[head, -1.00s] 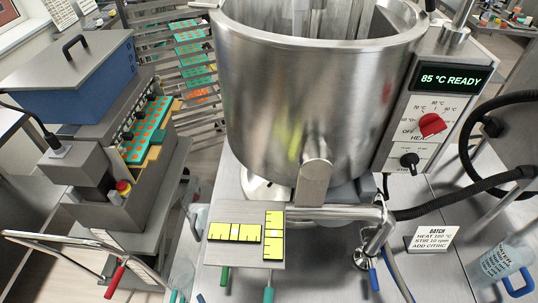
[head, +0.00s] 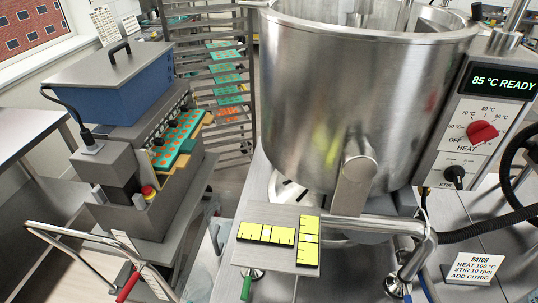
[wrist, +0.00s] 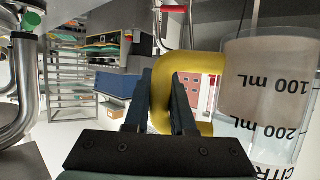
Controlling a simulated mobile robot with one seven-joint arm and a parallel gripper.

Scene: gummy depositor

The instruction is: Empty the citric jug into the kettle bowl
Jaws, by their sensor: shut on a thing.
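The citric jug (wrist: 270,90) is in the wrist view at the right, clear-walled with a yellow handle (wrist: 160,90). Its lettering, 100 mL and 200 mL, reads upside down in this picture. A pale beige content (wrist: 262,65) fills the part around the 100 mL mark; the rest looks clear. My gripper (wrist: 160,80) is shut on the yellow handle. The kettle bowl (head: 360,100) is the large steel vessel in the head view, open at the top with stirrer parts inside. Its inside bottom is hidden. My gripper and the jug are not in the head view.
The kettle's control box (head: 490,120) reads 85 °C READY. A plate with yellow strips (head: 278,236) and a steel pipe (head: 390,228) stand before the kettle. A depositor with a blue hopper (head: 125,85) is left; a tray rack (head: 210,60) stands behind.

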